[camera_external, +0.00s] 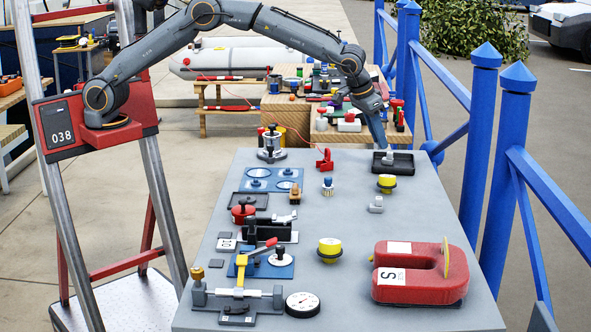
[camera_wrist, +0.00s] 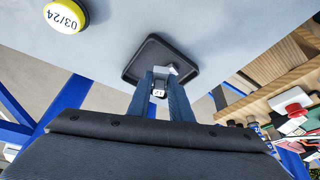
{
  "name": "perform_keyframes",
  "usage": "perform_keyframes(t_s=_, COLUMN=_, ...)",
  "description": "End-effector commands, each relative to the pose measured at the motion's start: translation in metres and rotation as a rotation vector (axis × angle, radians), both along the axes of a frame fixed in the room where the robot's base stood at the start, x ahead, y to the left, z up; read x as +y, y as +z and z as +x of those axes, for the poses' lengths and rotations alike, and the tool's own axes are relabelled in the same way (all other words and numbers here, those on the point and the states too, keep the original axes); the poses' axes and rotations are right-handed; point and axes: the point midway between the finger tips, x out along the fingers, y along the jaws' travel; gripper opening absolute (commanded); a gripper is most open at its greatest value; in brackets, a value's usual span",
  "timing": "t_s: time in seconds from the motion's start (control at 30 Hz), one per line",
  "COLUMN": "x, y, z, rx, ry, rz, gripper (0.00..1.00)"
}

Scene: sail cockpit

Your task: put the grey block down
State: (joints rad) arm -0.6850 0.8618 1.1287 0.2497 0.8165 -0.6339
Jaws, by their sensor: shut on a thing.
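My gripper (camera_external: 383,143) is at the far right end of the grey table and points down at a shallow black tray (camera_external: 405,168). It is shut on a small grey block (camera_external: 389,156). In the wrist view, my gripper (camera_wrist: 162,76) has the block (camera_wrist: 159,87) between its two fingers, with a small white label facing the camera. The black tray (camera_wrist: 135,70) lies directly beyond the fingertips, and its rim surrounds them in that view. The fingers hide part of the block and tray. I cannot tell whether the block touches the tray floor.
A crowded wooden bench (camera_external: 290,110) stands behind, and blue railings (camera_external: 480,150) run along the right.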

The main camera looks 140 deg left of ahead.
Motion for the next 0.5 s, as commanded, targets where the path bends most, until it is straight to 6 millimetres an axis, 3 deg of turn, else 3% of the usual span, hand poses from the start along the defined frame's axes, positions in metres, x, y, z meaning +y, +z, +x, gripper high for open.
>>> perform_keyframes(t_s=0.3, x=-0.001, y=-0.035, z=-0.001, rx=0.003, ry=-0.001, rz=-0.001, gripper=0.0)
perform_keyframes(t_s=0.5, x=0.0, y=-0.038, z=0.0, rx=0.0, ry=0.0, rz=0.0, gripper=0.0)
